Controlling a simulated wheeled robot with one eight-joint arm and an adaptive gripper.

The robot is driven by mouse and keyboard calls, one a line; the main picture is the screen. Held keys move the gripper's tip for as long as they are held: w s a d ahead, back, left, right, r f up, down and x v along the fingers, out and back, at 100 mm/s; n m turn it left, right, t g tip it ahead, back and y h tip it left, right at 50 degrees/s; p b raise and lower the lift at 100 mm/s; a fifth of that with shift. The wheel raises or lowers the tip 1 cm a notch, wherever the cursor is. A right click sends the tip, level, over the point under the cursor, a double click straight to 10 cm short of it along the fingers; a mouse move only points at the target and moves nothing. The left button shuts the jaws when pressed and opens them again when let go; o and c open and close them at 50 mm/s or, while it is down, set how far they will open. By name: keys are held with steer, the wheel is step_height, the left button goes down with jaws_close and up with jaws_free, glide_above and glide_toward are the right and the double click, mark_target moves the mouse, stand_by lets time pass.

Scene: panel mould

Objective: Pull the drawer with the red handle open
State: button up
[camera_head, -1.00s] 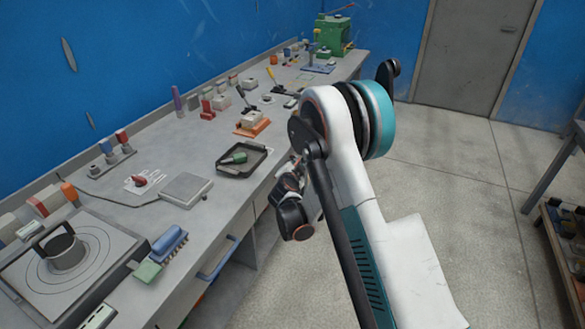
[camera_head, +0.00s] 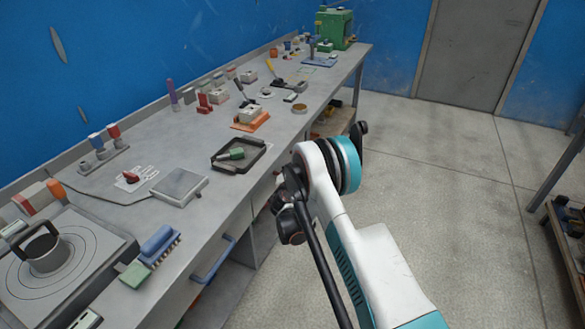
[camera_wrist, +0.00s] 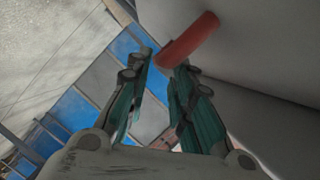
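The red handle (camera_wrist: 188,40) shows in the wrist view as a rounded bar at the upper middle. It stands out from a grey drawer front (camera_wrist: 255,45), with no open gap visible there. My gripper (camera_wrist: 162,68) has its two green fingers apart. The near end of the handle lies at the fingertips, close to the right finger; I cannot tell whether they touch. In the head view my arm hides the gripper and the red handle beside the bench front.
The workbench (camera_head: 150,200) carries a black tray (camera_head: 214,163), a grey plate (camera_head: 180,188) and several small tools. A blue handle (camera_head: 214,262) sticks out of the bench front at left. The floor (camera_head: 440,190) right of my arm is clear.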

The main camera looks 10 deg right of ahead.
steer(key=b+x, duration=0.1)
steer(key=x, duration=0.5)
steer(key=shift+w+b, duration=0.1)
steer(key=shift+b, duration=0.2)
jaws_close()
